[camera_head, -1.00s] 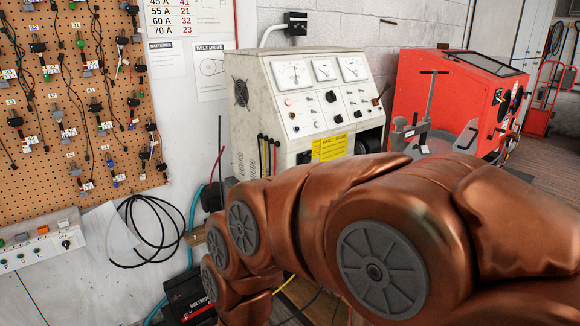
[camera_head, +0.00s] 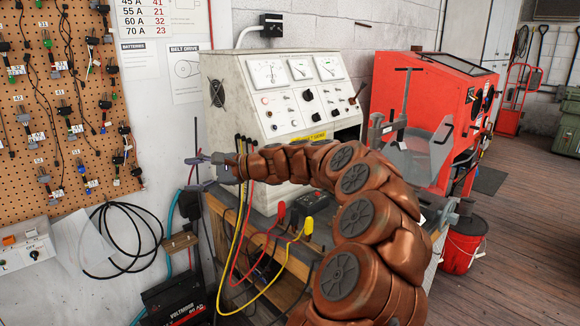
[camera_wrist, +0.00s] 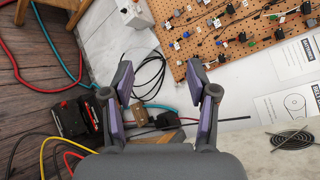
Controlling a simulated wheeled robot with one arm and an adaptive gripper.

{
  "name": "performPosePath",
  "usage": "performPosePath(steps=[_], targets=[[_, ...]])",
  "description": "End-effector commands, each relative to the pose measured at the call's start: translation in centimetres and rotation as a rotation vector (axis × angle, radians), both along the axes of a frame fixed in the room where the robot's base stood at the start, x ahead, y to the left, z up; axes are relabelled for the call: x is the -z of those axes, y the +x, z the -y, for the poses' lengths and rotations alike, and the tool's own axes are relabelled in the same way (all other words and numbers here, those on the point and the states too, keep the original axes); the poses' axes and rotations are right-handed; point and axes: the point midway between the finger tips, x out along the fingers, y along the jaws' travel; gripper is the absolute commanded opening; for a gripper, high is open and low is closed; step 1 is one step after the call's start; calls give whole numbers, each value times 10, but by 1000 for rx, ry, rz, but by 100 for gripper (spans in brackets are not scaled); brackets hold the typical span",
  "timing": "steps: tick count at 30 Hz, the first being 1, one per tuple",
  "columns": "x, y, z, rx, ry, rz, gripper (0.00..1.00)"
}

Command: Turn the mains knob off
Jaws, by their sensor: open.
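A small white switch box (camera_head: 22,248) with a black knob (camera_head: 34,254) is on the wall at the lower left, with small lettering by the knob that seems to read OFF. The white box also shows at the top of the wrist view (camera_wrist: 135,14). The grey-white test bench (camera_head: 275,85) has several black knobs too; no label that I can read says mains. My gripper (camera_head: 190,173) is open and empty at the bench's left side, pointing left, well apart from the box. In the wrist view my gripper's (camera_wrist: 160,72) two fingers are spread with nothing between them.
A pegboard (camera_head: 70,110) with hanging leads is above the box. A black cable (camera_head: 125,205) hangs on the wall between box and gripper. A black battery (camera_head: 175,300) stands low. Red and yellow leads hang under my arm. A red cabinet (camera_head: 420,95) stands right of the bench.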

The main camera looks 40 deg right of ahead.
Motion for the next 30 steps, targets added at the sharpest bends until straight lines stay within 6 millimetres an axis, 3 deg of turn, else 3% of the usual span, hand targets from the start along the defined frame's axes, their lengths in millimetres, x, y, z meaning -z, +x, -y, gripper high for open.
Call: performPosePath(steps=[1, 6, 9, 13, 15, 18, 23, 30], targets=[[10, 9, 41, 84, 60, -1, 58], [35, 13, 181, 364, 252, 10, 58], [54, 0, 254, 508, 340, 21, 58], [74, -22, 322, 645, 417, 34, 58], [81, -32, 343, 691, 441, 41, 58], [86, -40, 361, 727, 464, 46, 58], [87, -36, 366, 738, 470, 46, 58], [87, -13, 366, 738, 466, 47, 58]])
